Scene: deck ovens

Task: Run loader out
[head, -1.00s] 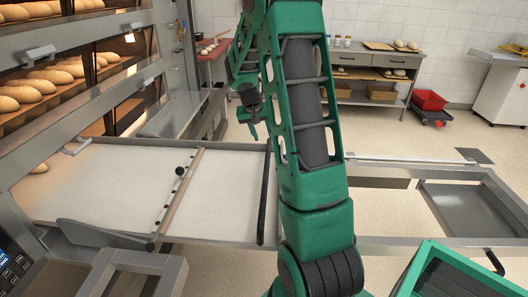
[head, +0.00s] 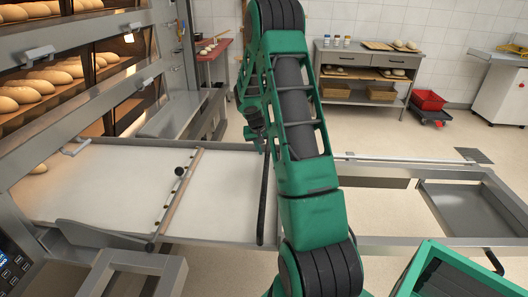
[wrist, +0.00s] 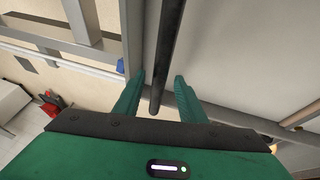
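The loader (head: 110,185) is a flat, pale board with its left end in the lower oven opening. A brown crossbar (head: 180,195) with small knobs spans it. A black handle bar (head: 262,205) runs across its right end. In the wrist view, the black bar (wrist: 167,55) passes between the two green fingers of my gripper (wrist: 159,80). The fingers are open, with a gap on each side of the bar. In the head view my gripper (head: 268,142) is near the bar's far end, partly hidden by my arm.
The deck oven (head: 75,55) with loaves on its upper decks stands at left. A metal frame (head: 400,243) with an empty grey tray (head: 465,205) extends right of the loader. A work table (head: 365,62) and a red bin (head: 428,100) stand at the back.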

